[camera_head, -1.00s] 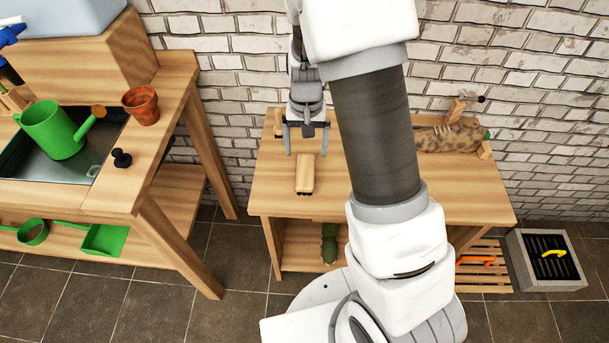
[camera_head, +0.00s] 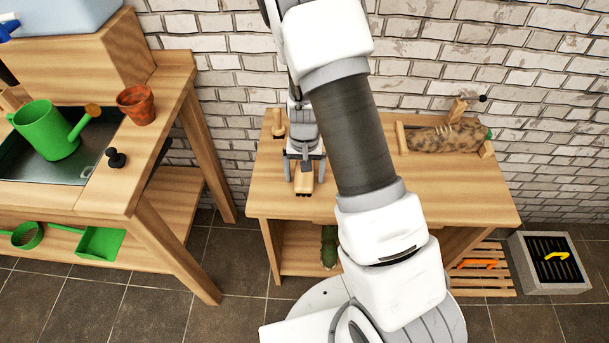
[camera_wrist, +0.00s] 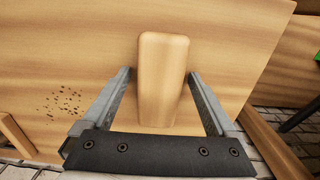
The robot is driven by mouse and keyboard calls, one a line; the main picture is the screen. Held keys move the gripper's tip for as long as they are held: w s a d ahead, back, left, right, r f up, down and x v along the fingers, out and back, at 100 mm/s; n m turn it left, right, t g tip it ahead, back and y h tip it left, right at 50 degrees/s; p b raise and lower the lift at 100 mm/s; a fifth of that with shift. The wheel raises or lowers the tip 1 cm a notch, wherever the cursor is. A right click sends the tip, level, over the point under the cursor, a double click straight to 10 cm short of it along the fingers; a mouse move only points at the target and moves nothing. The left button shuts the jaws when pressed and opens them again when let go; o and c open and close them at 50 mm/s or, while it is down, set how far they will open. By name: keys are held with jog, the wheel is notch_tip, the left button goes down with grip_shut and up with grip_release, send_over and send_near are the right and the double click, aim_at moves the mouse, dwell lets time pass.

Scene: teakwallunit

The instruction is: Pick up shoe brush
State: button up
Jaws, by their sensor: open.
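The shoe brush (camera_head: 304,184) has a plain light-wood back and lies on the wooden bench (camera_head: 360,206), left of its middle. My gripper (camera_head: 304,172) is over the brush in the head view and partly covers it. In the wrist view the brush (camera_wrist: 162,75) shows between the two fingers of my gripper (camera_wrist: 162,75), one finger on each side. The fingers are open, with gaps to the brush. How high the fingertips are above the bench top is hard to tell. The underside of the brush is mostly hidden.
A mottled brown sack-like object (camera_head: 445,137) lies between wooden ends at the bench's back right. A small wooden piece (camera_head: 278,124) stands at the back left. Dark specks (camera_wrist: 64,102) lie on the bench. A brick wall is behind; a potting table (camera_head: 165,100) stands left.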

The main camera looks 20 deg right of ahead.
grip_shut()
dwell(0.3)
jog(key=shift+r, duration=0.1)
jog(key=shift+r, duration=0.5)
jog(key=r, duration=0.2)
jog(key=d+r+p, duration=0.1)
jog(key=r, duration=0.1)
jog(key=shift+w+d, duration=0.1)
jog(key=w+d+r, duration=0.1)
jog(key=d+r, duration=0.5)
jog(key=d, duration=0.4)
jog(key=shift+w+d+p, duration=0.2)
jog(key=shift+w+p, duration=0.05)
jog(key=shift+p, duration=0.15)
